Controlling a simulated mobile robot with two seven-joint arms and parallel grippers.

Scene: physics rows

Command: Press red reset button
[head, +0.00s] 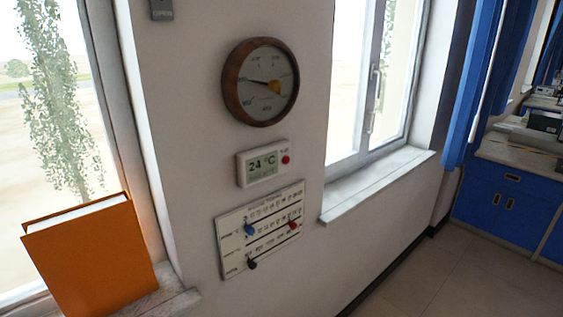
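A small red button (286,160) sits on the right side of a white wall thermostat (262,165), whose display reads 24 °C. The thermostat hangs on the wall between two windows, below a round wooden-rimmed dial (261,82). Below it is a white panel (238,262) with printed scales and blue, red and black knobs; its red knob (293,225) is at the right. Neither of my grippers shows in the head view, and nothing covers the red button.
An orange book (90,262) stands on the left window sill. A right window sill (378,183) juts out beside the thermostat wall. Blue cabinets (500,205) and a blue curtain (474,85) are at the right. The floor (440,275) at lower right is clear.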

